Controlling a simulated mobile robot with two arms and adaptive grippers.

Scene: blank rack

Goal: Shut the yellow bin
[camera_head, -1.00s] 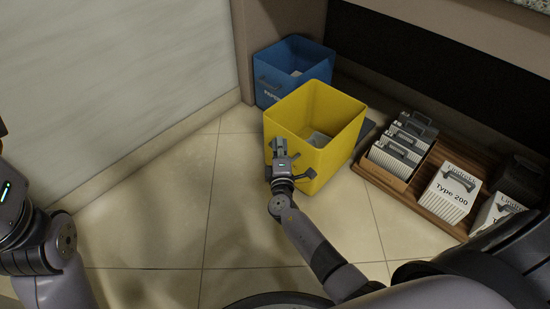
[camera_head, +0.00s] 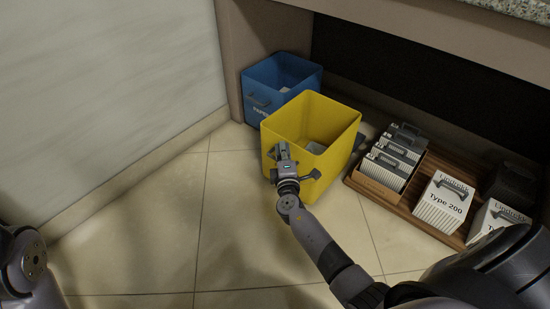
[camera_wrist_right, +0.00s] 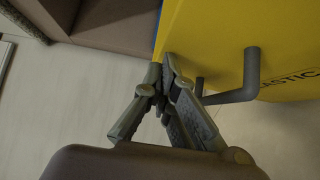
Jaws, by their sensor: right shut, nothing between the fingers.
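The yellow bin (camera_head: 340,162) stands on the tiled floor with its top open. Something pale lies inside it. It also shows in the wrist view (camera_wrist_right: 210,45), with dark lettering and a grey bar-shaped handle (camera_wrist_right: 248,85) on its face. My right gripper (camera_head: 281,152) is in front of the bin's near wall, close to the handle. In the wrist view its fingers (camera_wrist_right: 165,66) are together with nothing between them, near the bin's edge. I cannot tell whether they touch the bin. My left gripper is out of view; only part of that arm shows at the left.
A blue bin (camera_head: 258,108) stands open behind the yellow one, under a counter (camera_head: 420,30). A wooden rack (camera_head: 395,198) with white boxes (camera_head: 442,200) is on the right. The tiled floor to the left is clear. A pale wall (camera_head: 110,110) bounds the left.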

